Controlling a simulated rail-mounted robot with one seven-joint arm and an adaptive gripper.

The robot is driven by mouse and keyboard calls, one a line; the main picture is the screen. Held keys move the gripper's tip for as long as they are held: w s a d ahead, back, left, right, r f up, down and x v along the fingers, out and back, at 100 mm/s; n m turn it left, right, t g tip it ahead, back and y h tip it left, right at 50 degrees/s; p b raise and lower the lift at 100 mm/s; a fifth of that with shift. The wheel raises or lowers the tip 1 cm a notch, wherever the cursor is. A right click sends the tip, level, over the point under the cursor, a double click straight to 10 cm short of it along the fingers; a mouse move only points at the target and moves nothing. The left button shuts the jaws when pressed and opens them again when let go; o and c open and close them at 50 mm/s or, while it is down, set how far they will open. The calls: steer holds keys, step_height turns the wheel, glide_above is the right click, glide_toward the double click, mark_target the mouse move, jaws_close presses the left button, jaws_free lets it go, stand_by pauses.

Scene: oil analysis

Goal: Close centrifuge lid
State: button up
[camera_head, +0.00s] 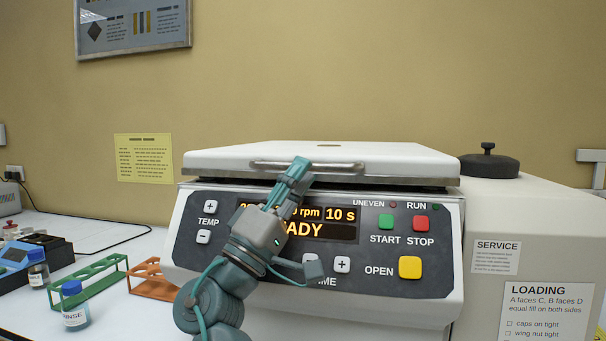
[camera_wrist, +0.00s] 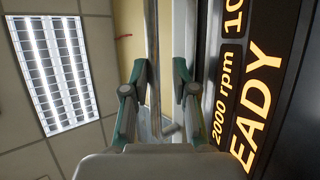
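The centrifuge (camera_head: 420,285) stands in the middle with its white lid (camera_head: 390,157) lying low and nearly flat over the body. A dark seam shows under the lid's front edge; I cannot tell whether it is latched. A metal bar handle (camera_head: 340,166) runs along the lid's front. My gripper (camera_head: 299,167) reaches up in front of the display, its fingertips at the handle. In the wrist view my gripper (camera_wrist: 160,72) has its fingers apart, with the thin handle bar (camera_wrist: 153,60) between them. Contact with the bar is unclear.
The panel has a green START button (camera_head: 386,222), a red STOP button (camera_head: 421,223) and a yellow OPEN button (camera_head: 410,267). A green rack (camera_head: 88,280), an orange rack (camera_head: 152,285) and a blue-capped bottle (camera_head: 75,306) stand left. A white cabinet (camera_head: 550,230) stands right.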

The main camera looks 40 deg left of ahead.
steer(key=v, duration=1.1)
